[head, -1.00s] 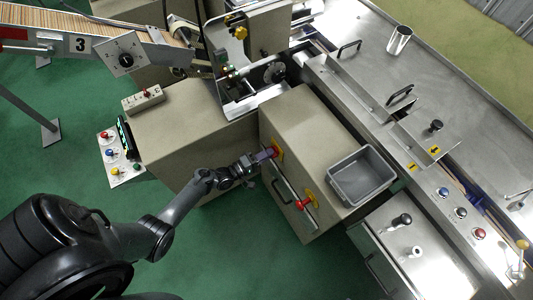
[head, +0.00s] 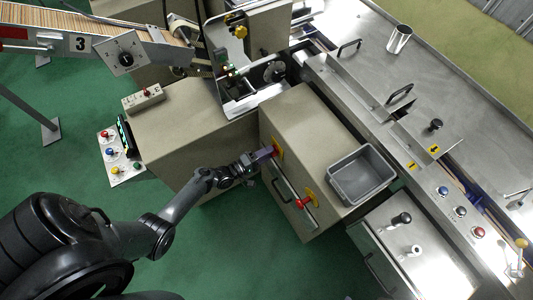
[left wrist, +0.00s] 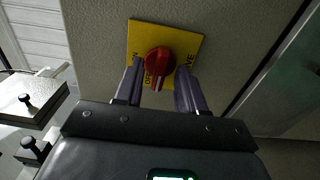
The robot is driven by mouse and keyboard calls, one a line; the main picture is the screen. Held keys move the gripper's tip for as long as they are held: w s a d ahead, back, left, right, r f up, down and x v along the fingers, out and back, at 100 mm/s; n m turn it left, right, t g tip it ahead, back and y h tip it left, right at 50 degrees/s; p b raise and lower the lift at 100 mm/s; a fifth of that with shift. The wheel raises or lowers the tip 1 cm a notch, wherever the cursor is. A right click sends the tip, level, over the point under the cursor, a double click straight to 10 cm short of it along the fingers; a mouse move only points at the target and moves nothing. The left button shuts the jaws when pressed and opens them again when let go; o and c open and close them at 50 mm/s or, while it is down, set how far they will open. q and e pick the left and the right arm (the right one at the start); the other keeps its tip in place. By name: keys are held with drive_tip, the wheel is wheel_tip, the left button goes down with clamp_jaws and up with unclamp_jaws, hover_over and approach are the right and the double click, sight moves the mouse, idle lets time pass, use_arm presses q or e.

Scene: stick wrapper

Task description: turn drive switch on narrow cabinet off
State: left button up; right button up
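The narrow cabinet (head: 315,125) is beige, with two red rotary switches on yellow plates on its side. My left gripper (head: 267,154) is at the upper switch (head: 277,152) in the head view. In the left wrist view this red knob (left wrist: 158,62) sits on a yellow plate (left wrist: 188,42) with black lettering, partly covered by my fingers. My left gripper's fingers (left wrist: 160,88) stand apart on both sides of the knob's lower part, with small gaps visible. The knob's ridge points down toward my gripper in that view. My right gripper is not in view.
A larger beige cabinet (head: 185,130) stands to the left. Green floor is clear below.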

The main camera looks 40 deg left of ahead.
use_arm(q)
drive_tip(key=shift+s, duration=0.1)
drive_tip(key=p+v, duration=0.1)
drive_tip(key=v, duration=0.9)
drive_tip(key=shift+s+a, duration=0.15)
drive_tip(key=shift+s, duration=0.15)
